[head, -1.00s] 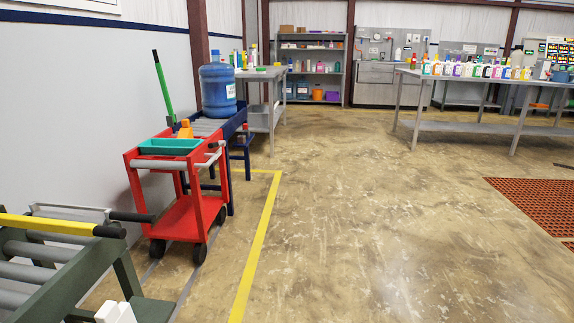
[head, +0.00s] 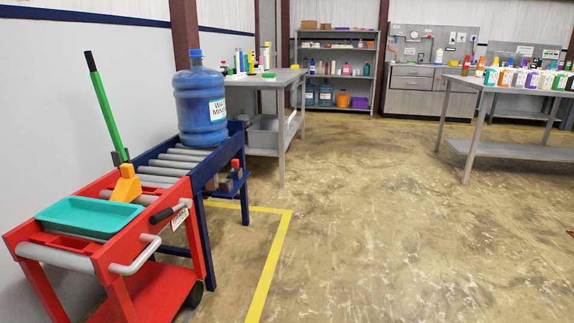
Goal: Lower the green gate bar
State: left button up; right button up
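The green gate bar (head: 104,108) stands raised and tilted, its black-tipped end up and leaning left. Its lower end meets a dark mount at the near left of the blue roller conveyor (head: 203,168), behind the red cart (head: 85,257). A large blue water jug (head: 197,105) stands upright at the far end of the rollers. Neither of my grippers is in view.
The red cart, with a teal tray (head: 88,216) and an orange-yellow part (head: 127,186), stands close at the near end of the conveyor. A grey table (head: 284,76) stands beyond. The floor (head: 400,210) to the right is clear.

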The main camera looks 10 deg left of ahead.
aim_at(108, 115)
jog(key=i+l+u, duration=0.1)
jog(key=i+u, duration=0.4)
jog(key=i+l+u, duration=0.95)
jog(key=i+j, duration=0.05)
jog(key=i, duration=0.05)
